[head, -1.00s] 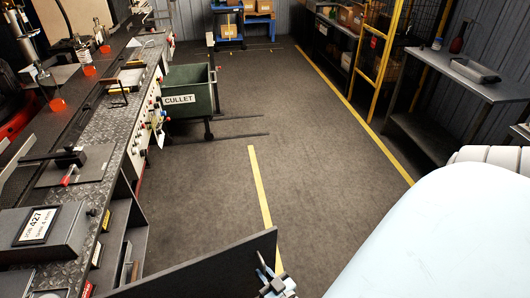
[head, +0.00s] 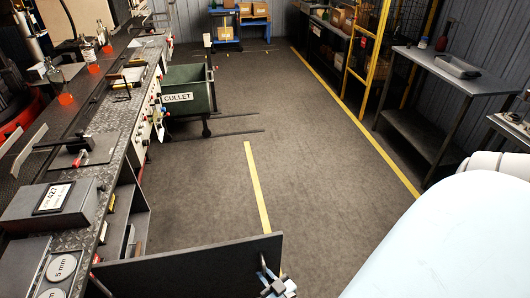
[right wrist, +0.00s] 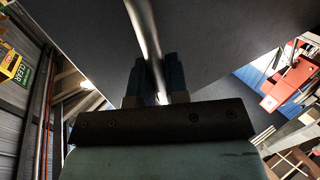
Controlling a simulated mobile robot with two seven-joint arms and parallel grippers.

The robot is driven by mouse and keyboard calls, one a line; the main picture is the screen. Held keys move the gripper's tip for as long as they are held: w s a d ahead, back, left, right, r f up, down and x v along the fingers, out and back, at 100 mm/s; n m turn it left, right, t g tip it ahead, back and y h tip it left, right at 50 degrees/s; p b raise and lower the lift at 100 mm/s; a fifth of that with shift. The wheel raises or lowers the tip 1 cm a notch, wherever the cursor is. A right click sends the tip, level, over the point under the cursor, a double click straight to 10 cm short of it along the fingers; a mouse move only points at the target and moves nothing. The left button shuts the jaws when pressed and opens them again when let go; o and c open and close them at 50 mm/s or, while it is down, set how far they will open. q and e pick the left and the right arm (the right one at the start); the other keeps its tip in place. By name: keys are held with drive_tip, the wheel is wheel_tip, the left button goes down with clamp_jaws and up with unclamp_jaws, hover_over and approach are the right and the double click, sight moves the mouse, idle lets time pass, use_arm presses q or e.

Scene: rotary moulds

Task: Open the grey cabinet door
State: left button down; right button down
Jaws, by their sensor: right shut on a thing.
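The grey cabinet door (head: 190,268) is a flat dark panel standing out from the bench front at the bottom of the head view. It is swung well open across the floor. My right gripper (head: 271,282) is at the door's free right end. In the right wrist view the door face (right wrist: 85,40) fills the upper part, and a shiny metal bar handle (right wrist: 144,28) runs down between the fingers of my right gripper (right wrist: 157,72), which is shut on it. My left gripper is not in view.
The open cabinet shelves (head: 128,222) show beneath the long bench (head: 118,130) on the left. A green cullet bin (head: 190,90) stands further back. A grey table (head: 465,72) stands on the right. The floor (head: 310,170) between is clear.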

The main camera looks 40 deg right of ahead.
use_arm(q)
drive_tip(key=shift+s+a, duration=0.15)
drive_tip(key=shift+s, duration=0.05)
use_arm(e)
drive_tip(key=shift+s+a, duration=0.15)
drive_tip(key=shift+a, duration=0.1)
drive_tip(key=c, duration=1.1)
unclamp_jaws()
drive_tip(key=shift+c, duration=0.2)
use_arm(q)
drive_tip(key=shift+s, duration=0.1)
use_arm(e)
drive_tip(key=shift+s, duration=0.15)
